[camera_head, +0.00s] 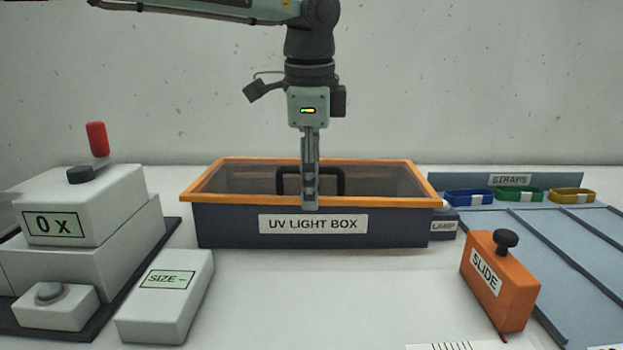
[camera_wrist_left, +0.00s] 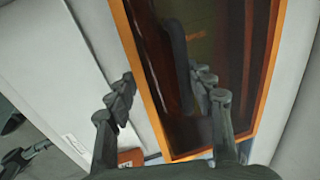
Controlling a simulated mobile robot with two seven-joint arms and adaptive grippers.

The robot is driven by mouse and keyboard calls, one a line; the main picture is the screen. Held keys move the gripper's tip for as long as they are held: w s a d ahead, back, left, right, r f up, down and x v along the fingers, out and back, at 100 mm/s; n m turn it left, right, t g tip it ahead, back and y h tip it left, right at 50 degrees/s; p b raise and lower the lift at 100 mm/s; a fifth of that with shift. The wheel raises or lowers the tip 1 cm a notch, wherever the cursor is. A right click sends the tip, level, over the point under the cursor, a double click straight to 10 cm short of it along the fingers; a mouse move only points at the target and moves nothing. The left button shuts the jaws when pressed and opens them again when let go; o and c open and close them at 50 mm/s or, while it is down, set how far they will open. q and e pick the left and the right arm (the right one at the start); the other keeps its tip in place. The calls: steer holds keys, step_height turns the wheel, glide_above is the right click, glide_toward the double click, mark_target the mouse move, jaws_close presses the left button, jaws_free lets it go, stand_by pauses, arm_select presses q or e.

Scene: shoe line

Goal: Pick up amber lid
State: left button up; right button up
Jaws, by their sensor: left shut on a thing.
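The amber lid (camera_head: 385,201) has an orange frame, a see-through brown pane and a black arched handle (camera_head: 341,181). It lies on the dark UV light box (camera_head: 225,228), with no clear gap between them. My left gripper (camera_head: 310,200) points straight down over the lid's middle and is shut on the lid at its handle. Its fingers hide the middle of the handle. In the left wrist view the handle (camera_wrist_left: 175,48) shows close to the right-hand finger, above the lid's pane. The exact contact is hard to make out.
A lamp block (camera_head: 444,226) adjoins the box's right end. An orange SLIDE block (camera_head: 508,285) with a black knob stands at front right. A strap tray (camera_head: 505,181) is behind it. White counter (camera_head: 75,205) and SIZE (camera_head: 170,300) blocks stand left. The table before the box is clear.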

arm_select(q)
jaws_close()
steer(key=shift+r, duration=0.2)
